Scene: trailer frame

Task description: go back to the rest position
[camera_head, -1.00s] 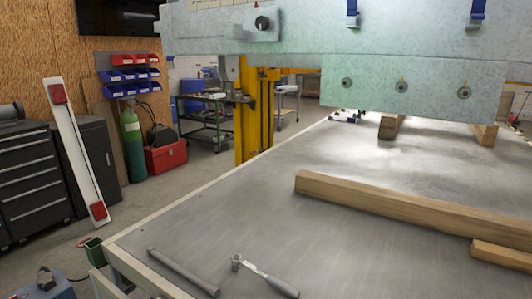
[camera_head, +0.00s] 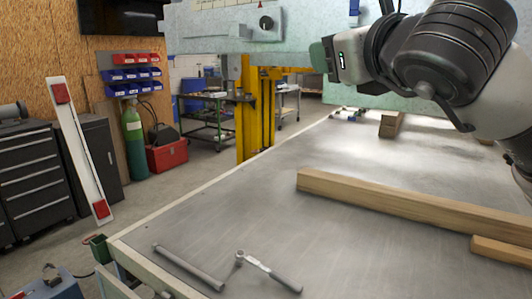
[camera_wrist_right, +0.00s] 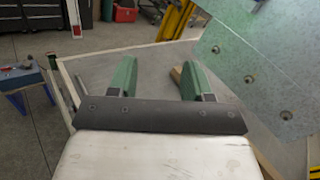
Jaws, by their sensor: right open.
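My right arm (camera_head: 445,55) reaches in from the right edge of the head view, in front of the pale green metal frame. Its gripper end (camera_head: 325,55) is up by the frame and hard to make out there. In the right wrist view my right gripper (camera_wrist_right: 160,75) shows two green fingers standing wide apart with nothing between them. The frame (camera_wrist_right: 260,75) is to the right of the fingers in that view. My left gripper is not in the pictures.
A grey worktable (camera_head: 240,215) holds a long wooden beam (camera_head: 390,205), a ratchet (camera_head: 265,270) and a metal bar (camera_head: 188,268). A yellow post (camera_head: 255,115) stands behind it. Dark tool cabinets (camera_head: 35,175) and a red toolbox (camera_head: 167,157) are at left.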

